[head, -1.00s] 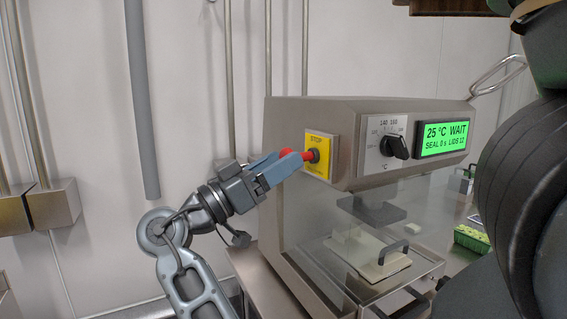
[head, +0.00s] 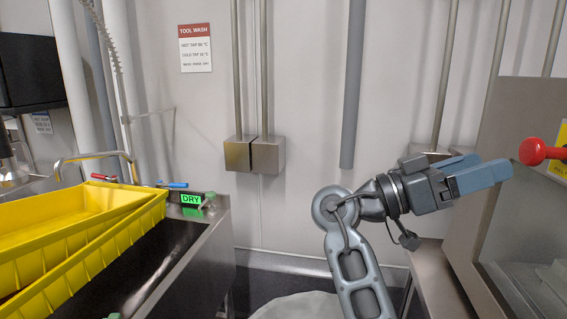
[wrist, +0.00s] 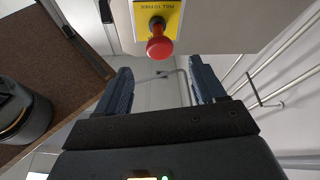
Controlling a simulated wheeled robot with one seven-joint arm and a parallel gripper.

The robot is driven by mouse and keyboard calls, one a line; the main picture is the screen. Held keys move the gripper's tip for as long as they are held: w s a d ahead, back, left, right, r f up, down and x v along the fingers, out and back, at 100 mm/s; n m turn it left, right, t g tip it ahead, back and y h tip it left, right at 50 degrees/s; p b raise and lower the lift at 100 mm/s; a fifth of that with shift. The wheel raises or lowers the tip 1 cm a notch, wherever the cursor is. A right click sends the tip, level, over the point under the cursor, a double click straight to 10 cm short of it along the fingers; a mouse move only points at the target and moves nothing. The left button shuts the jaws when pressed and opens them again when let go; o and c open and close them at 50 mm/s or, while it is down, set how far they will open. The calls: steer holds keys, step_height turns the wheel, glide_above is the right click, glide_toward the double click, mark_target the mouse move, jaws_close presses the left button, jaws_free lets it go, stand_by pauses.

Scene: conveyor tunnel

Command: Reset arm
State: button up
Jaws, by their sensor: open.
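My gripper (head: 492,172) is stretched out to the right in the head view, its blue fingers level with the side of the steel machine (head: 505,145). In the wrist view my gripper (wrist: 163,88) has its two dark blue fingers spread wide with nothing between them. A red stop knob (head: 534,151) on a yellow plate sticks out from the machine, just past the fingertips and apart from them. In the wrist view the red knob (wrist: 159,46) stands beyond the fingertips on its yellow plate (wrist: 158,18).
Yellow trays (head: 75,235) sit at a steel sink counter (head: 185,262) on the left, beside a green DRY sign (head: 191,199). Vertical pipes and a grey post (head: 353,90) line the back wall. A brown surface (wrist: 45,70) with a dark round object (wrist: 22,108) shows in the wrist view.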

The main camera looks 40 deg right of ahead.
steer(key=w+d+f+n+t+h, duration=0.1)
steer(key=w+f+n+t+h, duration=0.15)
steer(key=f+n+t, duration=0.55)
steer(key=w+f+n+t+h, duration=0.2)
steer(key=f+n+t+h, duration=0.1)
steer(key=f+n+t, duration=0.55)
steer(key=a+f+n+t+y, duration=0.7)
steer(key=f+n+t+y, duration=0.1)
steer(key=f+t, duration=0.25)
steer(key=s+a+f+n+t+y, duration=0.1)
steer(key=s+a+f+n+y, duration=0.15)
steer(key=s+a+y, duration=0.35)
steer(key=s+a+f+n+t+y, duration=0.1)
steer(key=s+a+f+y, duration=0.3)
steer(key=a, duration=0.4)
steer(key=s+a+r+m+y, duration=0.1)
steer(key=s+a+r, duration=0.1)
steer(key=s, duration=0.3)
steer(key=s+a+r+m+t+y, duration=0.1)
steer(key=s+a+r+m+y, duration=0.1)
steer(key=s+a+r, duration=0.1)
steer(key=s+r, duration=0.1)
steer(key=s, duration=0.1)
steer(key=shift+s+a+r+t, duration=0.3)
steer(key=shift+s, duration=0.05)
